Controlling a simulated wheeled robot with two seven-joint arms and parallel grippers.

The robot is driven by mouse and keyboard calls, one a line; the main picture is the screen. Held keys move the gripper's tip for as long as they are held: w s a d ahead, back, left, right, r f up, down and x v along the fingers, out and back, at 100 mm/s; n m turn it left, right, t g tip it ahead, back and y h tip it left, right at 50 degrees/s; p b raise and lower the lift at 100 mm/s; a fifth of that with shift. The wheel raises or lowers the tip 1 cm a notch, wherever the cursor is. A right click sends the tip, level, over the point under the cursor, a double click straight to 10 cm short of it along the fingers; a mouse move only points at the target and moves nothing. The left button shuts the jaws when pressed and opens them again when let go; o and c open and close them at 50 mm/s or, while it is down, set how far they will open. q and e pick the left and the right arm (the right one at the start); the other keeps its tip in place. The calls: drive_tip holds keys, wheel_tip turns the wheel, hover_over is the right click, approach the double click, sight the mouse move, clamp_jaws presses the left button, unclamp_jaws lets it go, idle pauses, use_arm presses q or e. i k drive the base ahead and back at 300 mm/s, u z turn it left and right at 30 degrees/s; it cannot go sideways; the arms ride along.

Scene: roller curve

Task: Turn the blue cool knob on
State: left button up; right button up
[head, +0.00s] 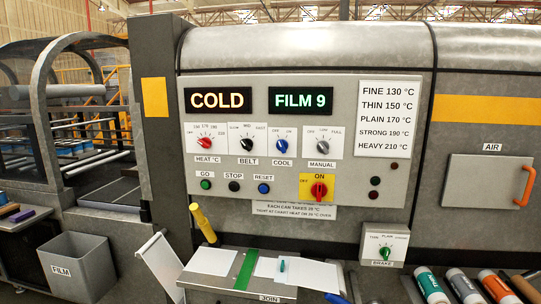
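The blue cool knob (282,146) sits on a small white plate in the middle of the control panel (222,176), above the label COOL. Small markings stand above it, too small to read surely, and I cannot tell exactly which one its pointer is at. To its left are the black belt knob (247,145) and the red heat knob (206,143). To its right is the grey manual knob (322,147). Neither of my grippers shows in the head view.
Lit COLD (219,101) and FILM 9 (301,101) displays are above the knobs. Below are several buttons and a red switch (319,190) on yellow. A yellow handle (203,223) sticks up below the panel, near the join table (210,261). A brake box (385,246) is lower right.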

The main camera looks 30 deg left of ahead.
sight(282, 145)
drive_tip(key=k, duration=0.85)
drive_tip(key=z, duration=0.6)
drive_tip(key=i, duration=0.8)
drive_tip(key=z, duration=0.4)
drive_tip(key=i, duration=0.95)
drive_tip(key=u, duration=0.95)
drive_tip(key=i, duration=0.7)
drive_tip(key=u, duration=0.65)
